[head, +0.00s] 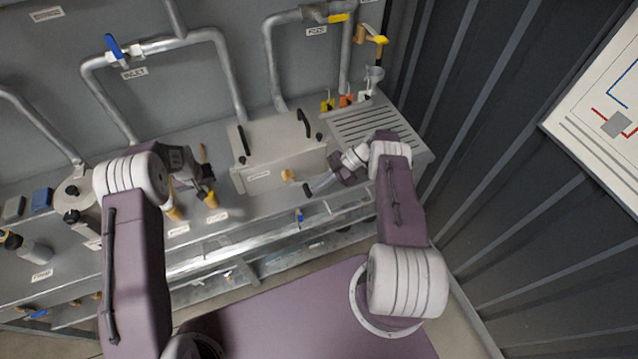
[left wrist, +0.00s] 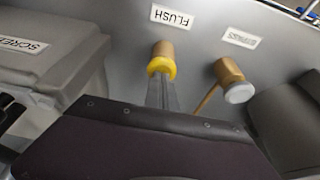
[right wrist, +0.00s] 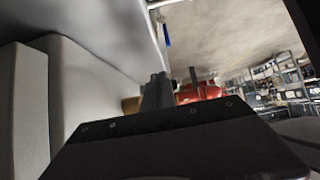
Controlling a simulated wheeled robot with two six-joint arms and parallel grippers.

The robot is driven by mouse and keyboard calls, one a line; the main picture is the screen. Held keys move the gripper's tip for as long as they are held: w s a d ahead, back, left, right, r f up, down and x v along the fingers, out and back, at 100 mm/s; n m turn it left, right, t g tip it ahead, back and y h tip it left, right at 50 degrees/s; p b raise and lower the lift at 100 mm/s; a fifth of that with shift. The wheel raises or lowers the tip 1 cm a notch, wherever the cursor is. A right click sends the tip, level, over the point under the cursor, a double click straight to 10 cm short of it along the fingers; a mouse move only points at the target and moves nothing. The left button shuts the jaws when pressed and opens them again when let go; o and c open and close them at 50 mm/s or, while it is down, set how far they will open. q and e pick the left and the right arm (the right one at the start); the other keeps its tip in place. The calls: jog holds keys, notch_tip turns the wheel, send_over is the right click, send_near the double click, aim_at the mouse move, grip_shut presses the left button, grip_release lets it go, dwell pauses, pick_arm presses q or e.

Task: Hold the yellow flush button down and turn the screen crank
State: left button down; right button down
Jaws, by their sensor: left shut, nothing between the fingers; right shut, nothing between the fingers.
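The yellow flush button (left wrist: 161,66) is a yellow ring on a brass post under the FLUSH label in the left wrist view. My left gripper (left wrist: 165,92) is shut and empty, its fingertips at the button's face; whether it is pressed in cannot be told. In the head view this gripper (head: 206,188) is partly hidden behind its wrist. The screen crank (head: 288,175) shows as a brass hub on the front of the pale screen box (head: 262,181), with a black knob (head: 307,189) beside it. My right gripper (head: 318,185) is shut and empty close to that knob; contact cannot be told.
A brass bypass fitting (left wrist: 229,72) with a pale cap stands beside the flush button. A slotted drain tray (head: 375,125) lies right of the screen box. Grey pipes with valves rise behind the counter. A ribbed dark wall (head: 500,130) bounds the right side.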

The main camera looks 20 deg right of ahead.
jog(key=shift+a+f, duration=0.1)
jog(key=shift+f, duration=0.3)
jog(key=shift+f, duration=0.1)
dwell(0.4)
